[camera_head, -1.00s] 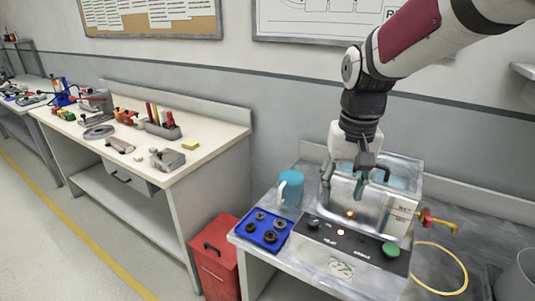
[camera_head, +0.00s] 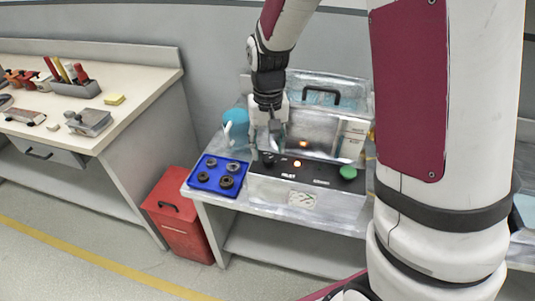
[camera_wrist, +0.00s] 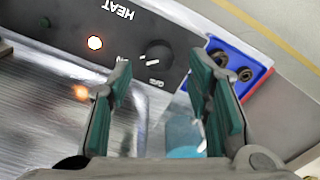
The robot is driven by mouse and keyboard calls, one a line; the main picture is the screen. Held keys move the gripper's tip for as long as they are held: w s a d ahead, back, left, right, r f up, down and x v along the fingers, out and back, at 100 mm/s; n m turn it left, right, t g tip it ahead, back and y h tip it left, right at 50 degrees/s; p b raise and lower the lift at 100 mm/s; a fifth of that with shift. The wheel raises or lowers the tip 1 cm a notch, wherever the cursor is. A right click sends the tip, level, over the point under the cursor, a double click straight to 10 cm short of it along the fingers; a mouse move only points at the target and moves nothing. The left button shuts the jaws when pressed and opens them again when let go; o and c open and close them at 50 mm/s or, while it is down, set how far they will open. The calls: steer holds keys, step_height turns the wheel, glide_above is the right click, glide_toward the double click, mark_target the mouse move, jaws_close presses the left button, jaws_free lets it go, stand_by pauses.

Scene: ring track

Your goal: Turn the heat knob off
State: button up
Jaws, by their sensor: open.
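The heat knob (camera_wrist: 155,52) is a round black dial with a white pointer mark, on the black panel (camera_wrist: 60,25) of the metal bath. In the wrist view it lies just beyond my fingertips, between their lines. In the head view the knob (camera_head: 267,160) is partly hidden below my gripper (camera_head: 268,147). My gripper (camera_wrist: 164,62) is open, with its green-padded fingers apart and nothing between them. White lettering sits around the knob, and "HEAT" is printed nearby. The indicator lamp (camera_head: 297,163) glows orange; it also shows in the wrist view (camera_wrist: 95,42).
A blue tray (camera_head: 195,178) with several dark rings stands left of the panel. A teal mug (camera_head: 238,118) is behind it. A green button (camera_head: 348,172) sits at the panel's right end. The metal bath (camera_head: 320,128) rises behind. A red bin (camera_head: 178,220) stands on the floor.

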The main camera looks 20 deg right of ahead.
mark_target(268, 157)
steer(key=shift+f, duration=1.6)
jaws_close()
